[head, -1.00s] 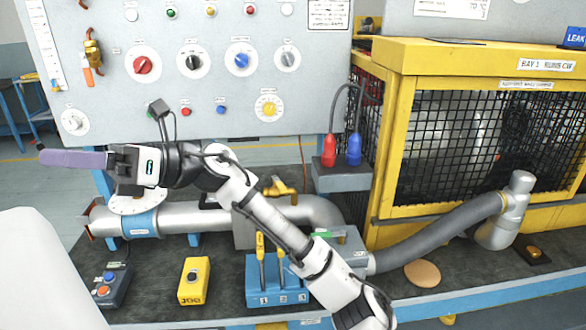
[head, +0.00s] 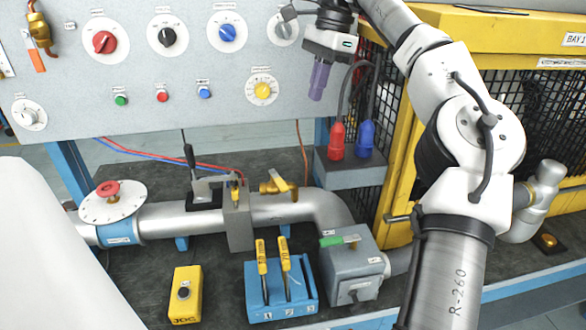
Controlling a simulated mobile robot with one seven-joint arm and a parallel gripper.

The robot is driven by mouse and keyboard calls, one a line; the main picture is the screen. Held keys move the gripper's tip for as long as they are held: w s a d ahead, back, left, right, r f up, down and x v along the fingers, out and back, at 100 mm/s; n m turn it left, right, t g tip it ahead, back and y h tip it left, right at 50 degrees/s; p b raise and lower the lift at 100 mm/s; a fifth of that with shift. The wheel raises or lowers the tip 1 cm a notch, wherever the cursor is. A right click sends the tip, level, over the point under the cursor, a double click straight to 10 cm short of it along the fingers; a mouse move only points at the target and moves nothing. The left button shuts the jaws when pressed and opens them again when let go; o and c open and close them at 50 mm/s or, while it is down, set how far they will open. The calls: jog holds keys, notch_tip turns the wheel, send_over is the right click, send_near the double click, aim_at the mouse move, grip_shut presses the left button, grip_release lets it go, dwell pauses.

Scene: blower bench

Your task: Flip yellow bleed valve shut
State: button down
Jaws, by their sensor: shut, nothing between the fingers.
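The yellow bleed valve (head: 282,186) sits on top of the grey pipe, right of the grey block clamped around that pipe. Its yellow lever lies at a slant over a brass-coloured body. My gripper (head: 318,97) hangs high in front of the panel's right part, with its purple fingers pointing down. The fingers are together and hold nothing. They are above and a little right of the valve in the picture, well apart from it. Nothing hides the valve.
Red and blue plugs (head: 337,142) stand on a grey box below my gripper. A toggle clamp (head: 197,180) stands left of the valve. In front are a blue holder (head: 255,305) with yellow-handled tools and a grey switch box (head: 345,275). A yellow mesh cage (head: 405,150) stands right.

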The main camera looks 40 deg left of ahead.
aim_at(281, 184)
jog(key=b+x, duration=0.2)
jog(key=x, duration=1.8)
jog(key=shift+b, duration=0.4)
jog(key=shift+s+a+r, duration=0.1)
